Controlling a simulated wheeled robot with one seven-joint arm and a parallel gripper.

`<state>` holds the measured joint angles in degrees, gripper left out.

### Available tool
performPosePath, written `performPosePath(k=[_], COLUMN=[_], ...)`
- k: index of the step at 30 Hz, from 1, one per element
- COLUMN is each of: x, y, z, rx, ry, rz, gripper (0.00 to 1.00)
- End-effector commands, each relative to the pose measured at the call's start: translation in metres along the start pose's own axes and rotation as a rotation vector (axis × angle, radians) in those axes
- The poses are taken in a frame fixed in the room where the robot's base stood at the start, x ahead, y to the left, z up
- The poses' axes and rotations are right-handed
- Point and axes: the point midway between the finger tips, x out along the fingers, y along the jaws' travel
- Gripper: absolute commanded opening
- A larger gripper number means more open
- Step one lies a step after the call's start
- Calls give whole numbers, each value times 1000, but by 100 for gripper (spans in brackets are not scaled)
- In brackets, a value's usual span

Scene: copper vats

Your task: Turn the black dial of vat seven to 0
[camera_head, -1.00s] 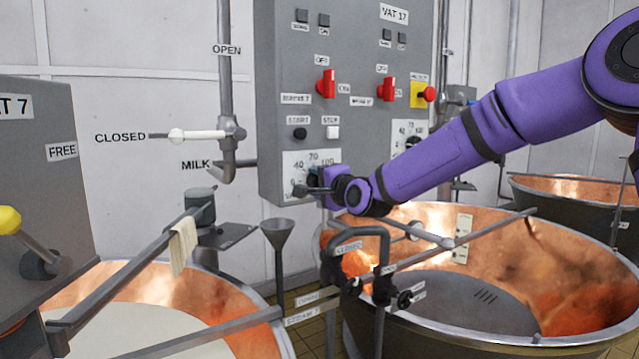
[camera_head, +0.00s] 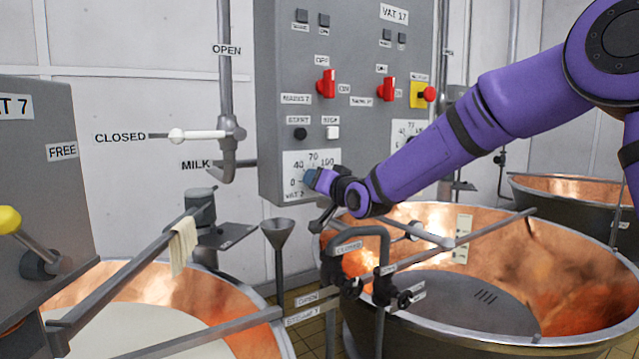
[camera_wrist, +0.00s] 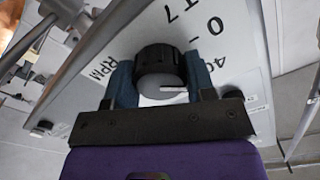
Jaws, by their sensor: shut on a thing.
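The black dial (camera_wrist: 160,62) of vat seven shows in the wrist view, with a grey front face and a white pointer line that lies toward the right of that picture, on the side of the 40 mark. My gripper (camera_wrist: 163,85) has its two blue fingers on either side of the dial and is shut on it. The white scale plate (camera_head: 291,163) reads 0, 40, 70 and 100, with a vat 7 label at its lower left. In the head view my gripper (camera_head: 312,178) covers the dial. The 0 mark is at the plate's lower left.
The grey control panel (camera_head: 347,60) carries red switches (camera_head: 326,84), a black button (camera_head: 300,134) and a white button (camera_head: 332,132) above the dial. A second scale plate (camera_head: 401,133) is partly behind my arm. A bent pipe (camera_head: 360,232) and a copper vat (camera_head: 585,295) lie below.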

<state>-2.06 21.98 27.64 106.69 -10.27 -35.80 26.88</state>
Motion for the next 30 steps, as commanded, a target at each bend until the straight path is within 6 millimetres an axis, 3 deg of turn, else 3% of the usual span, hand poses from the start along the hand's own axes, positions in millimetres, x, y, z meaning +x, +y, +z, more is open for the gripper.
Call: performPosePath(k=[15,30], x=[0,0], y=[0,1], z=[2,3], rx=[-465,-693], ry=[-5,-6], rz=[-1,0], gripper=[26,26])
